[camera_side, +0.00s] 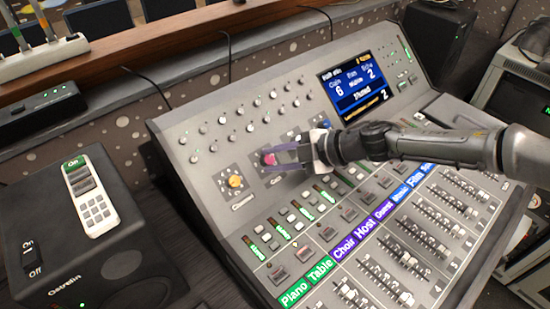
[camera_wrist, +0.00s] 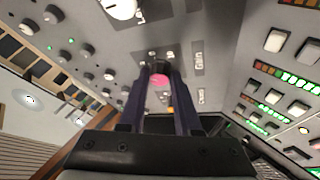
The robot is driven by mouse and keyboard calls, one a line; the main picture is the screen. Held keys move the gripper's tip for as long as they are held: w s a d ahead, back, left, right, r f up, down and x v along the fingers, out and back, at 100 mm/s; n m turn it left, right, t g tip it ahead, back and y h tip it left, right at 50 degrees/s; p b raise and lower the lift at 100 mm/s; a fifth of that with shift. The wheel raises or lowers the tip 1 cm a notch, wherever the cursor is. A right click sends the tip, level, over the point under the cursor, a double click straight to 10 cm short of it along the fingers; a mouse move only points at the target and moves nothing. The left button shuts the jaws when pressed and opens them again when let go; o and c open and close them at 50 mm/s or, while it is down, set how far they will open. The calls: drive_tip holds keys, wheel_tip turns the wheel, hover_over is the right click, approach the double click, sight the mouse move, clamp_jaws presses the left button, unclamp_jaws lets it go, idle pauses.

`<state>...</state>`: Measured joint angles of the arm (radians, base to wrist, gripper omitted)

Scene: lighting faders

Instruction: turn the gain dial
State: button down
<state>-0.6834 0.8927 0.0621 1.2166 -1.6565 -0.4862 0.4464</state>
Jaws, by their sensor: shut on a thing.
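The gain dial is a pink knob (camera_side: 269,158) on the sloping grey mixing desk (camera_side: 215,150), with a small label below it that seems to read Gain. My gripper (camera_side: 277,159) reaches in from the right with its two fingers on either side of the knob. In the wrist view, the pink knob (camera_wrist: 159,81) sits between the fingertips of my gripper (camera_wrist: 162,72), which are shut on it. The fingers hide parts of its sides. The desk's display (camera_side: 358,90) shows a 6 at its left and a 2 at its right; the smaller text is blurred.
An orange dial (camera_side: 235,182) sits left of the pink knob. Several small grey knobs (camera_side: 232,138) lie above, and faders (camera_side: 385,285) and coloured labels (camera_side: 322,268) below. A black speaker box (camera_side: 100,215) with a white remote (camera_side: 88,195) stands at the left.

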drive_tip(key=n+g+h, duration=0.1)
drive_tip(key=n, duration=0.2)
drive_tip(key=n+g, duration=0.1)
drive_tip(key=n, duration=0.2)
drive_tip(key=shift+w+a+r+n+h, duration=0.15)
drive_tip(key=shift+w+r+n+h, duration=0.05)
drive_tip(key=shift+n+h, duration=0.2)
drive_tip(key=n+g+h, duration=0.1)
drive_tip(key=n, duration=0.2)
drive_tip(key=shift+n+h, duration=0.6)
drive_tip(key=shift+n, duration=0.3)
drive_tip(key=shift+s+a+n+h, duration=0.15)
drive_tip(key=shift+n+h, duration=0.15)
drive_tip(key=shift+n, duration=0.2)
drive_tip(key=c, duration=0.6)
unclamp_jaws()
drive_tip(key=shift+r, duration=0.1)
drive_tip(key=v, duration=1.3)
drive_tip(key=shift+w+d+r, duration=0.25)
drive_tip(key=shift+d, duration=0.1)
